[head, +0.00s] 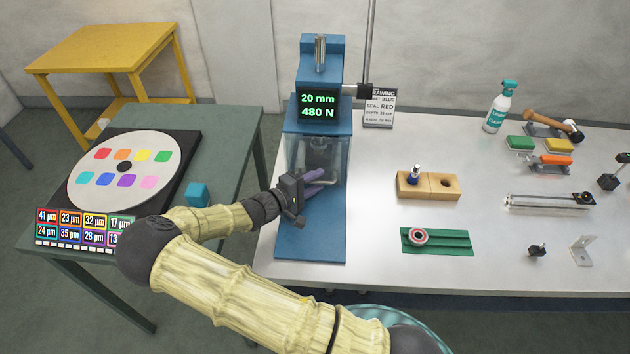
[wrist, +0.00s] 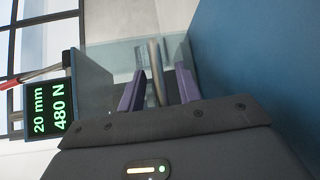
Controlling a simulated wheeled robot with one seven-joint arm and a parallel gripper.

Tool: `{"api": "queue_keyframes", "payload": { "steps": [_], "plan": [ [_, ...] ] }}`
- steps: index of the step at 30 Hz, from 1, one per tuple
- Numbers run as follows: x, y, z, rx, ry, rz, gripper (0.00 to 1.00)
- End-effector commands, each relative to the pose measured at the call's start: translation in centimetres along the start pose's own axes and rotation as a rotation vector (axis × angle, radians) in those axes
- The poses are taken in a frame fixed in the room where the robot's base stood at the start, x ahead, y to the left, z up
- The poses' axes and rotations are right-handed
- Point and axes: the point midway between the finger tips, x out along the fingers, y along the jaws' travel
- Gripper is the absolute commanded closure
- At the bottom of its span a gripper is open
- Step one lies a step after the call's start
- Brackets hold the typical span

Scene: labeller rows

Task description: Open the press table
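The blue press (head: 312,225) stands at the left end of the white table, with a green-lettered display (head: 318,106) reading 20 mm and 480 N. A clear guard (head: 300,155) covers its working space; a metal part shows dimly behind it. My gripper (head: 318,178) is at the front of this guard, low down, its purple fingers pointing toward the press. In the wrist view the fingers (wrist: 161,88) are apart, with a grey upright bar (wrist: 156,70) seen between and beyond them. Whether they touch the bar or the guard, I cannot tell. The display (wrist: 50,108) shows there sideways.
A wooden block (head: 428,186), a green fixture with a ring (head: 436,241) and a spray bottle (head: 498,108) stand right of the press. A green table with a colour disc (head: 125,150) is at the left.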

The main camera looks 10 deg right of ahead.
Motion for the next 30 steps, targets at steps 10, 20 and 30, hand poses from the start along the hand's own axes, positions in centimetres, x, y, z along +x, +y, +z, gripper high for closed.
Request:
{"api": "queue_keyframes", "payload": {
  "steps": [10, 20, 30],
  "plan": [
    [0.0, 0.0, 0.0, 0.000, 0.000, 0.000, 1.00],
    [-0.5, -0.1, 0.4, -0.001, 0.000, -0.001, 1.00],
    [-3.0, -0.8, 3.0, -0.004, -0.001, 0.001, 1.00]
  ]
}}
